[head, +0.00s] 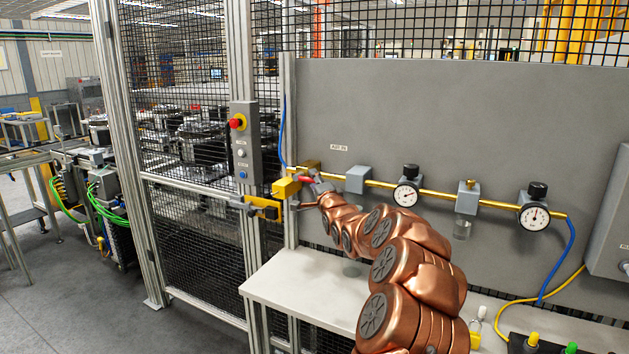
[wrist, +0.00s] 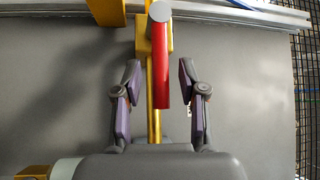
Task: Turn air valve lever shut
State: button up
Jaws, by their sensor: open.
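The air valve lever is a red handle (wrist: 160,65) in the wrist view, running from a round grey pivot (wrist: 160,12) at the top down between my fingers. It lies along the yellow pipe (wrist: 155,120) behind it. My gripper (wrist: 157,90) is open, with one finger on each side of the lever and a visible gap to both. In the head view the red lever (head: 305,180) shows small beside my gripper (head: 312,190), at the left end of the yellow air line. My gripper hides part of the valve there.
The yellow line (head: 380,184) carries a grey block, two gauges (head: 405,195) and a glass bowl unit along the grey panel. A yellow latch (head: 265,207) and a button box (head: 244,140) sit left on the fence. A white bench (head: 300,290) lies below my arm.

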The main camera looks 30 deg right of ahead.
grip_shut()
dwell(0.4)
